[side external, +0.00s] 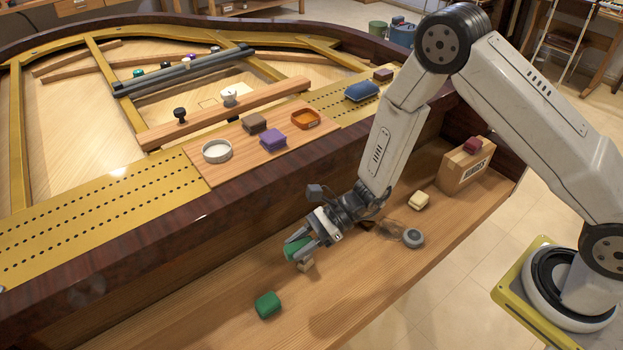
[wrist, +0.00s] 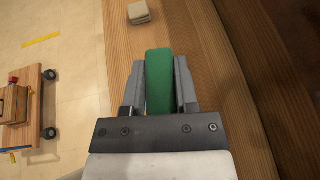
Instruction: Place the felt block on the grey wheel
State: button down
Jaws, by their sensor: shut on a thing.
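My gripper (side external: 300,250) is shut on a green block (side external: 293,247), which looks like felt. In the wrist view the green block (wrist: 159,80) stands between the two grey fingers. It is low over the wooden ledge; whether it touches the ledge I cannot tell. A small beige block (side external: 305,266) is just by the fingertips, and it also shows ahead of them in the wrist view (wrist: 138,13). The grey wheel (side external: 412,238) lies flat on the ledge, to the right of my gripper, with nothing on it. The wheel is not in the wrist view.
Another green block (side external: 267,305) lies on the ledge nearer the camera. The dark piano rim (side external: 240,211) rises behind the ledge.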

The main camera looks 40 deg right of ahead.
jog(key=w+d+m+t, duration=0.1)
jog(key=d+m+t, duration=0.1)
jog(key=d, duration=0.7)
jog(key=m+t+h, duration=0.4)
jog(key=m+t, duration=0.1)
jog(key=t, duration=0.1)
send_over(415, 235)
notch_tip(415, 235, down, 7)
jog(key=shift+r, duration=0.15)
jog(key=shift+a, duration=0.1)
jog(key=shift+f, duration=2.2)
jog(key=shift+f+g, duration=0.3)
jog(key=shift+f, duration=1.45)
jog(key=shift+f, duration=0.15)
